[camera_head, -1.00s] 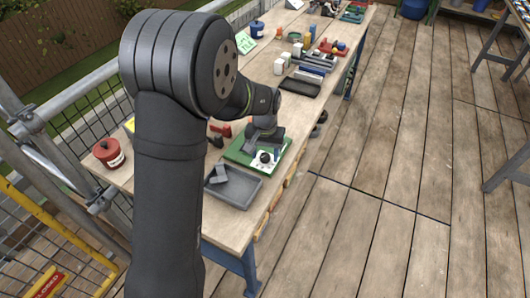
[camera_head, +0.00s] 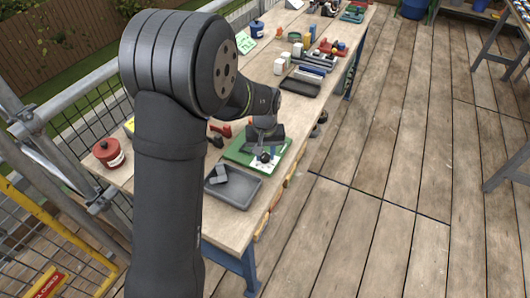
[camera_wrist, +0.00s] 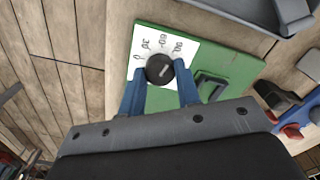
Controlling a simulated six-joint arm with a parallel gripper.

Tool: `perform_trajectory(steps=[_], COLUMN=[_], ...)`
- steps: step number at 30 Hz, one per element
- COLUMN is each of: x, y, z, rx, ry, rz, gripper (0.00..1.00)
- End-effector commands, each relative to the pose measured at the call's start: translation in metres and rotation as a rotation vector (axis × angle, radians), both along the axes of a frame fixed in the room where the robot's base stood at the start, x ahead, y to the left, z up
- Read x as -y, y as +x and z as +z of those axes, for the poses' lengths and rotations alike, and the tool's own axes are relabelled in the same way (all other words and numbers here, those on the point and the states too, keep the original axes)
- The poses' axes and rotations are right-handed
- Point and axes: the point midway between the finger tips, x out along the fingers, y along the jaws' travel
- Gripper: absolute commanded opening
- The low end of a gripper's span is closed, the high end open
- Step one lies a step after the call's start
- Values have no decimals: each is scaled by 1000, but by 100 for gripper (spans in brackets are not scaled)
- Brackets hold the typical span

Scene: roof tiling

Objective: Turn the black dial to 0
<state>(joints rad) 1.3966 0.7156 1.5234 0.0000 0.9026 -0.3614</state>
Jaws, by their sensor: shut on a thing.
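The black dial (camera_wrist: 154,75) sits on a white plate marked 0, 30, 60 and 90, fixed to a green board (camera_wrist: 222,68). It has a pale line on its top; which end of it is the pointer is hard to tell. My gripper (camera_wrist: 160,71) has its two blue fingers on either side of the dial, shut on it. In the head view my gripper (camera_head: 264,151) is down over the board (camera_head: 241,148), and it largely hides the dial. The 0 mark (camera_wrist: 138,57) is at the left of the plate.
A grey tray (camera_head: 240,198) with a grey block lies on the bench in front of the board. A red tin (camera_head: 108,154) stands at the left. A dark tray (camera_head: 301,85) and several tools lie further back. The bench edge is close on the right.

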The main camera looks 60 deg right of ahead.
Motion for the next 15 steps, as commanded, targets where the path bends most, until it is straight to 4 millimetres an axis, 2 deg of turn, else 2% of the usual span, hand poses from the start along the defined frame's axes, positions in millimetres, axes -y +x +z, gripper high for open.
perform_trajectory(steps=[15], x=[0], y=[0], z=[0], rx=[0], ry=[0], rz=[491], gripper=[7])
